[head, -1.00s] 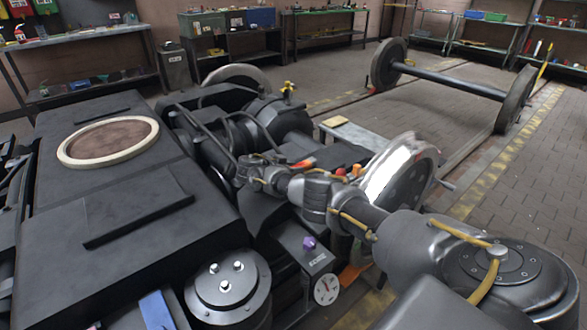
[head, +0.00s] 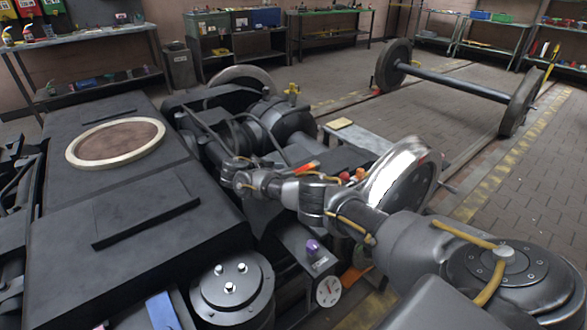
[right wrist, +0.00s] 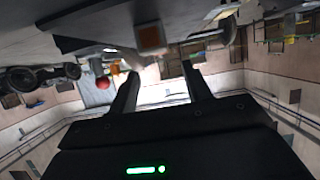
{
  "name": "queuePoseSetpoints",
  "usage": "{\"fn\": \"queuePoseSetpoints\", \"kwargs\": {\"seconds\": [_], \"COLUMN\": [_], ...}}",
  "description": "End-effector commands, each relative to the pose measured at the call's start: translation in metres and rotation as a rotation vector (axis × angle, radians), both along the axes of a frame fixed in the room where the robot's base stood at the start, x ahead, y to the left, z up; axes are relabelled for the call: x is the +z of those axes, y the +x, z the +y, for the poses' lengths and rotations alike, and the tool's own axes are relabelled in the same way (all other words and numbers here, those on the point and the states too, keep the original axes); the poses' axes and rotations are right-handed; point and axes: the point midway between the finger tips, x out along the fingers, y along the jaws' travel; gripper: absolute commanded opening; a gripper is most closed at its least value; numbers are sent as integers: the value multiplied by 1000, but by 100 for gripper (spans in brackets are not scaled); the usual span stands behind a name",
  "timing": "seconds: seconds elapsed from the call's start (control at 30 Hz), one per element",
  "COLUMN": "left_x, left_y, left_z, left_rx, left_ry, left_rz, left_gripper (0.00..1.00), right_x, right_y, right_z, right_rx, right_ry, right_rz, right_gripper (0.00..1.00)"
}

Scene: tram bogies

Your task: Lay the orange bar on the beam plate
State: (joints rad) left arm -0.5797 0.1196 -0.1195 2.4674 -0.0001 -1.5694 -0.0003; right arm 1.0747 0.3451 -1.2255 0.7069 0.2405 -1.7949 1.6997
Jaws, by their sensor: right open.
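A small orange piece (head: 305,168), likely the orange bar, lies on the bogie just behind my right forearm in the head view; its full shape is partly hidden. A raised dark flat plate (head: 146,215) on the wide bogie beam, likely the beam plate, looks bare. My right gripper (head: 230,170) is above the bogie's middle, right of this plate and left of the orange piece. In the right wrist view its two fingers (right wrist: 158,82) are apart, with nothing clearly held. An orange-brown square (right wrist: 150,38) shows beyond them; I cannot tell what it is. My left gripper is out of view.
A bogie wheel (head: 410,185) stands close to my right arm. A purple knob (head: 312,246) and a round gauge (head: 328,291) sit below the arm. A ring (head: 75,157) lies on the beam. A wheelset (head: 455,82) stands behind on open floor.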

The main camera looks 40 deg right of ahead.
Motion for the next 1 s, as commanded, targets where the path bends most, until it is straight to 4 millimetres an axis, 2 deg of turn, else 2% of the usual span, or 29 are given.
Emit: {"fn": "queuePoseSetpoints", "kwargs": {"seconds": [0.1, 0.33, 1.0], "left_x": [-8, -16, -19], "left_y": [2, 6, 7], "left_z": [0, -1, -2], "left_rx": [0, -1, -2], "left_ry": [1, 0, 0], "left_rz": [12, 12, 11], "left_gripper": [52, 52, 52], "right_x": [10, 18, 21], "right_y": [1, 1, 1], "right_z": [22, 44, 46], "right_rx": [3, 0, -1], "right_ry": [0, 0, 0], "right_rz": [1, 1, 0], "right_gripper": [49, 49, 49]}}
